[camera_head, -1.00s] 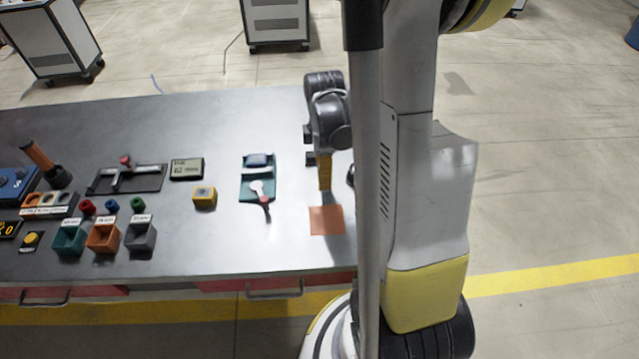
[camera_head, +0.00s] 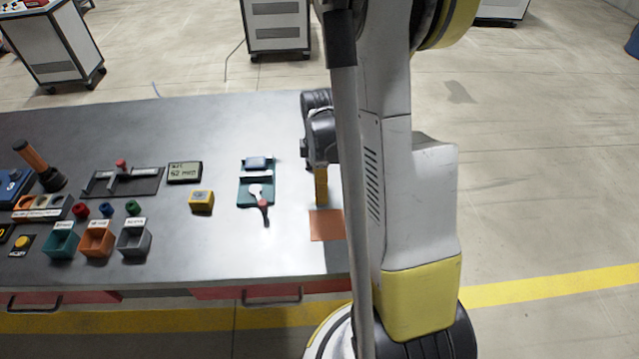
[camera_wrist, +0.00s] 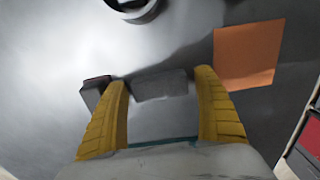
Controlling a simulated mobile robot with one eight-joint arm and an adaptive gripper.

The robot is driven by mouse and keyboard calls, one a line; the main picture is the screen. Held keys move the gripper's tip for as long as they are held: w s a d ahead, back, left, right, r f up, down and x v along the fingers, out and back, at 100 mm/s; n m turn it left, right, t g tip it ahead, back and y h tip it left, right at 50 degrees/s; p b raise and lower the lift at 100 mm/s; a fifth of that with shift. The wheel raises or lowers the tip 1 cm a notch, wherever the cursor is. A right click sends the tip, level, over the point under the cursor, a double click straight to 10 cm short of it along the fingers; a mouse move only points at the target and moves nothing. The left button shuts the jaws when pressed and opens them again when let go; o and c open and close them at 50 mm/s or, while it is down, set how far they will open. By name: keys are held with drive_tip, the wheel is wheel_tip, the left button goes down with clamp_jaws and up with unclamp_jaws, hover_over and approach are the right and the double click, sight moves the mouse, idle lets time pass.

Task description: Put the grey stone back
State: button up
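My gripper (camera_head: 321,203) points down over the right end of the bench, just behind the orange mat; it also shows in the wrist view (camera_wrist: 162,76). Its two yellow fingers are apart. A grey block (camera_wrist: 160,85), which looks like the grey stone, lies between the fingertips in the wrist view, with a gap on each side. I cannot tell whether it touches the bench. A darker block (camera_wrist: 95,93) sits just outside the left finger.
The orange mat (camera_head: 327,226) is bare; it also shows in the wrist view (camera_wrist: 248,54). A dark round object (camera_wrist: 133,8) is cut off at the wrist view's top. A yellow box (camera_head: 201,201) and several coloured bins stand left.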

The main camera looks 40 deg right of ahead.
drive_tip(key=shift+r, duration=0.15)
wheel_tip(320, 180, up, 12)
drive_tip(key=p, duration=0.5)
drive_tip(key=s+a+r+m+t, duration=0.3)
drive_tip(key=a+r+m, duration=0.2)
drive_tip(key=a, duration=0.5)
drive_tip(key=s+a+r+m+t, duration=0.4)
drive_tip(key=a+r+m, duration=0.1)
drive_tip(key=a+r, duration=0.4)
drive_tip(key=shift+a+m, duration=0.3)
drive_tip(key=shift+a, duration=0.65)
